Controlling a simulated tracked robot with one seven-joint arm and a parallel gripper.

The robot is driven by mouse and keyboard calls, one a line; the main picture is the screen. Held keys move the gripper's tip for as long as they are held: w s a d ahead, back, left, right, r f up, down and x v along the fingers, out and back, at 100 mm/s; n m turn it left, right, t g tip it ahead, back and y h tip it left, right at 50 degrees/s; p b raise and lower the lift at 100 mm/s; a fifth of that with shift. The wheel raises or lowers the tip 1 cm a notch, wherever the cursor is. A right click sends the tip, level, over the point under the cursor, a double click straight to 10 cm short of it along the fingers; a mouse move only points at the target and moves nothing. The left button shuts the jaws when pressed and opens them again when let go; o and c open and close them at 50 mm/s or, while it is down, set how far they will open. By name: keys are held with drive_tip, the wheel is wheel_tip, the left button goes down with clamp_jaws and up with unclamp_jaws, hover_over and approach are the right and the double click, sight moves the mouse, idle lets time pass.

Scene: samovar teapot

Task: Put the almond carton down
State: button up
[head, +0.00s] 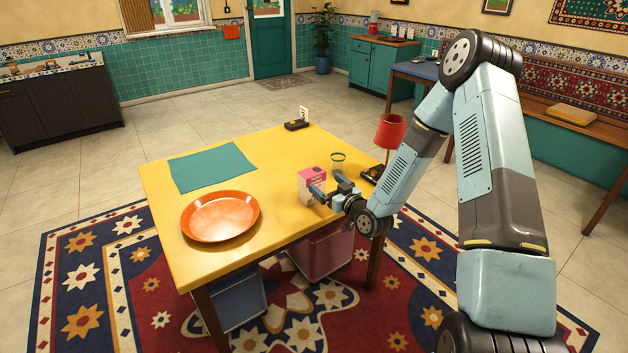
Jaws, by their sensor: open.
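The almond carton (307,183), a small pink and white box, stands upright on the yellow table (275,160) near its right side. My gripper (329,188) is open at the carton's right side, with its fingers pointing toward it. One finger overlaps the carton's lower right part in this view. I cannot tell whether the fingers touch the carton or whether it is between them.
A green-rimmed glass (338,164) stands just behind my gripper. A dark box (371,174) lies at the right edge, another dark object (296,125) at the back. An orange plate (220,216) and teal mat (212,168) lie left. The table's middle is clear.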

drive_tip(key=shift+v, duration=1.45)
drive_tip(key=shift+r, duration=0.1)
